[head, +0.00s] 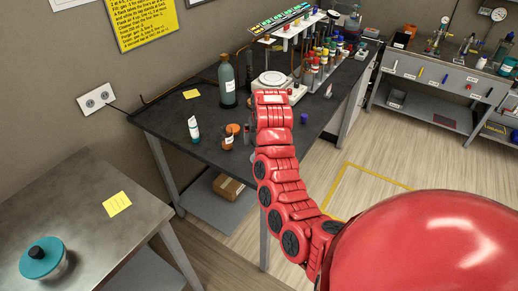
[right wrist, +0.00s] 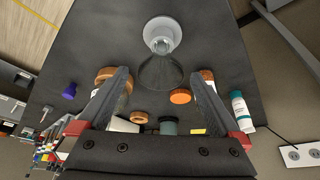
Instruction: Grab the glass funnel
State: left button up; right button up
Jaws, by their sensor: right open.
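The glass funnel (right wrist: 160,72) shows in the right wrist view as a clear, dark-looking cone between and just beyond my fingertips. Its narrow end points to a white round piece (right wrist: 163,28) at the top. I cannot tell whether the two touch. My right gripper (right wrist: 160,76) is open, with one finger on each side of the funnel in the picture and nothing gripped. In the head view my red right arm reaches over the dark bench, and neither its fingers nor the funnel can be made out. My left gripper is in neither view.
An orange-capped bottle (right wrist: 180,97), a white and teal bottle (right wrist: 239,108) and a purple item (right wrist: 69,91) stand near the gripper on the dark bench (head: 175,112). A tall bottle (head: 227,80) and a tube rack (head: 325,60) stand further back.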

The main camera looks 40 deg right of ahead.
jog(key=shift+w+f, duration=0.15)
jog(key=shift+f, duration=0.25)
jog(key=shift+w+d+f+p, duration=0.1)
jog(key=shift+w+f+p, duration=0.1)
jog(key=shift+f+p, duration=0.4)
jog(key=shift+p+x, duration=0.7)
jog(key=shift+x, duration=1.25)
jog(key=shift+w, duration=0.1)
jog(key=c, duration=1.2)
jog(key=shift+r, duration=0.1)
jog(key=shift+c, duration=0.2)
